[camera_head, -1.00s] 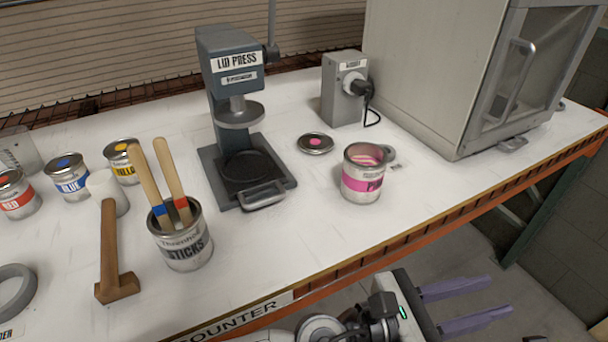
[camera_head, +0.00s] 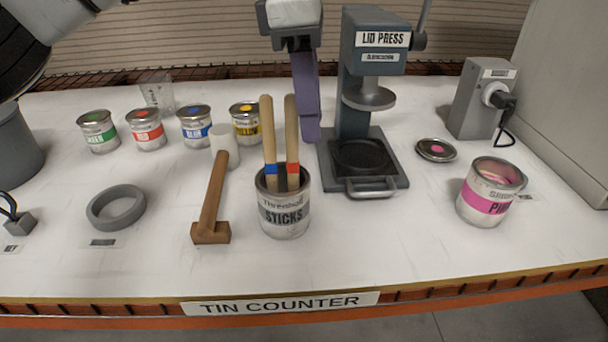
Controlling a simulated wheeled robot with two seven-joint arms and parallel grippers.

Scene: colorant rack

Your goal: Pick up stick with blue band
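The stick with the blue band (camera_head: 267,140) stands upright in the tin labelled STICKS (camera_head: 284,215), with its lower end hidden inside. A stick with a red band (camera_head: 292,135) stands just right of it in the same tin. My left gripper (camera_head: 312,138) hangs from the top of the view, fingers pointing down. Its purple fingers appear edge-on, overlapping each other, so the gap between them is hidden. They lie to the right of the blue-banded stick, partly behind the red-banded one in the picture. My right gripper is out of view.
The lid press (camera_head: 375,110) stands right behind the tin. A mallet (camera_head: 212,195) lies to the left, with a grey ring (camera_head: 116,207) beyond it. Several colour tins (camera_head: 197,128) stand behind. An open pink tin (camera_head: 489,195) is at right. The front counter strip is clear.

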